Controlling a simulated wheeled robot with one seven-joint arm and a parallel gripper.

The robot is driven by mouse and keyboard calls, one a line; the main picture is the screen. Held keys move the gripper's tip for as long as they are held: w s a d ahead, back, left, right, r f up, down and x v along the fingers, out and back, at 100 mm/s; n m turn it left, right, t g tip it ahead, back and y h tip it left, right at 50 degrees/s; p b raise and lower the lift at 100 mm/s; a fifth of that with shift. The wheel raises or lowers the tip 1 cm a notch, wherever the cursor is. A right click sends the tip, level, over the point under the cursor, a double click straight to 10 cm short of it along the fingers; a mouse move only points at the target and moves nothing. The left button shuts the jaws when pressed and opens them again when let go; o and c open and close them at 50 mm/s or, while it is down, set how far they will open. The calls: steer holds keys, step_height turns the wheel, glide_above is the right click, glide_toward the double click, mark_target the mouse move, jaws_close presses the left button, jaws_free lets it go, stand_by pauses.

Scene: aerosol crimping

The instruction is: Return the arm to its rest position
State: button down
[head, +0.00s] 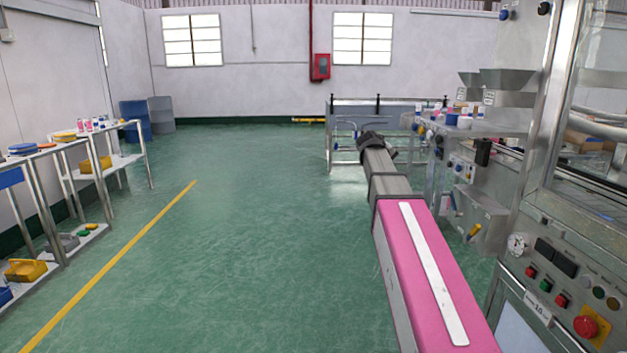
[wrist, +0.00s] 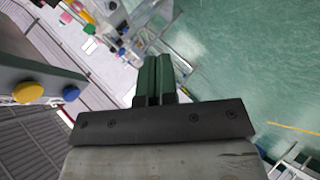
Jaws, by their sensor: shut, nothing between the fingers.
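My arm stretches forward from the lower right in the head view, with a pink link nearest and grey links beyond it. In the head view my gripper is too small and dark at the far end of the arm to make out its fingers. In the wrist view my gripper (wrist: 155,72) shows two dark green fingers side by side, shut with nothing between them. Beyond the fingers, the wrist view shows a tilted scene of green floor (wrist: 230,80) and machine parts.
A metal machine with a red button (head: 585,326) stands close on the right of my arm. Benches with bottles (head: 455,120) stand farther back right. Shelves (head: 130,160) line the left. The green floor (head: 230,250) between is clear, with a yellow line (head: 120,262).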

steer(key=s+a+f+m+g+y, duration=0.1)
steer(key=s+a+f, duration=0.3)
steer(key=s+f, duration=0.6)
steer(key=s+a+f+m+g+y, duration=0.1)
steer(key=s+a+f+g+y, duration=0.2)
steer(key=s+f, duration=0.7)
steer(key=s+a+f+m+g+y, duration=0.1)
steer(key=s+a+f+g+y, duration=0.2)
steer(key=s+f, duration=0.7)
step_height(320, 180, down, 11)
steer(key=shift+s+a+m+y, duration=0.15)
steer(key=shift+a+m+y, duration=0.3)
steer(key=shift+a, duration=0.6)
